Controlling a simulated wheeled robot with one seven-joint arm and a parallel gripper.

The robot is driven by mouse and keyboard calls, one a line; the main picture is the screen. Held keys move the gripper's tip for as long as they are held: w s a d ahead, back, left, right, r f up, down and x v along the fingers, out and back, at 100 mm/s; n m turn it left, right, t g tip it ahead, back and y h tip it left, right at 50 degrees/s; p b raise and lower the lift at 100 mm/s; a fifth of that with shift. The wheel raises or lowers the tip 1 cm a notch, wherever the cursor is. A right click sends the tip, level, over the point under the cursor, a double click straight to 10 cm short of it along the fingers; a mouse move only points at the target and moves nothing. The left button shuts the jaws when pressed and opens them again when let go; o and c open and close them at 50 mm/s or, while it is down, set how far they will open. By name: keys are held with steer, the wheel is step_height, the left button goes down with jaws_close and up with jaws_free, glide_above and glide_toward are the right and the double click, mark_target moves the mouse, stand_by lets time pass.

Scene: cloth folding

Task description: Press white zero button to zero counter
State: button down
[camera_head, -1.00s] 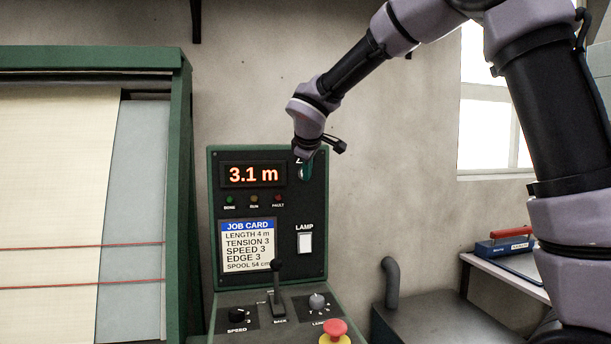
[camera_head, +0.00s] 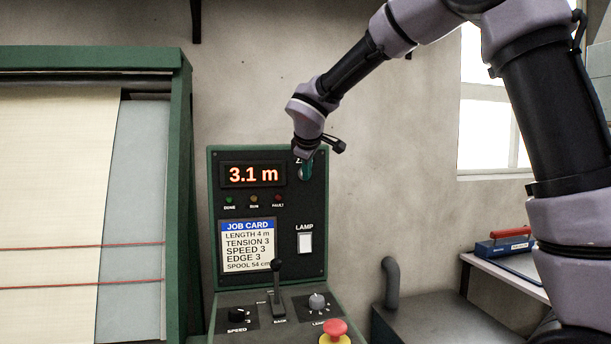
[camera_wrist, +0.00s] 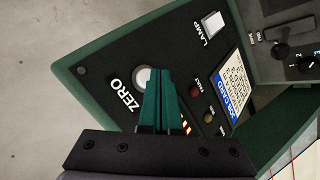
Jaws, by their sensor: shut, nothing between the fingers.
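The white zero button (camera_wrist: 141,77) is round and sits beside the ZERO label on the dark panel in the wrist view. In the head view my gripper mostly covers it at the panel's upper right. The counter (camera_head: 253,175) reads 3.1 m in orange digits; in the wrist view the fingers hide most of it. My gripper (camera_wrist: 162,72) has teal fingers that are shut with nothing between them. The fingertips overlap the right edge of the button in the wrist view. I cannot tell whether they touch it.
Below the counter are small lamps, a job card (camera_head: 248,246) and a white LAMP switch (camera_head: 305,243). A black lever (camera_head: 277,285), knobs and a red stop button (camera_head: 334,329) are on the lower console. A green-framed cloth machine (camera_head: 180,200) stands left.

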steer(key=shift+w, duration=0.2)
steer(key=shift+w+a, duration=0.15)
steer(key=shift+w, duration=0.3)
stand_by(0.6)
steer(key=shift+s, duration=0.15)
steer(key=shift+s+d, duration=0.2)
steer(key=shift+s, duration=0.5)
steer(key=shift+s+d, duration=0.25)
steer(key=shift+s, duration=0.55)
steer(key=shift+s+d, duration=0.2)
steer(key=shift+s, duration=0.6)
steer(key=shift+s+d, duration=0.25)
steer(key=shift+s, duration=0.55)
steer(key=shift+d, duration=0.1)
